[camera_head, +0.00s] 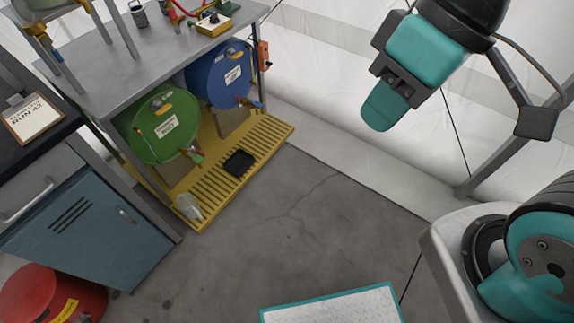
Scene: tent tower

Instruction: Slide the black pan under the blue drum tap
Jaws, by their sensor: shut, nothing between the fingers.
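The small black pan (239,163) lies on the slatted yellow tray (262,146) in front of the drums. It is between the two taps along the tray, apart from both. The blue drum (212,82) lies on its side under the grey bench, with a white label. Its red-handled tap (245,102) is at the drum's lower right, behind and slightly right of the pan. My gripper (384,108) hangs at the upper right, shut and empty, well away from the pan and above the floor.
A green drum (160,126) with its own tap (193,154) is left of the blue drum. A clear bottle-like item (188,206) stands at the tray's near end. The grey floor (290,220) is open.

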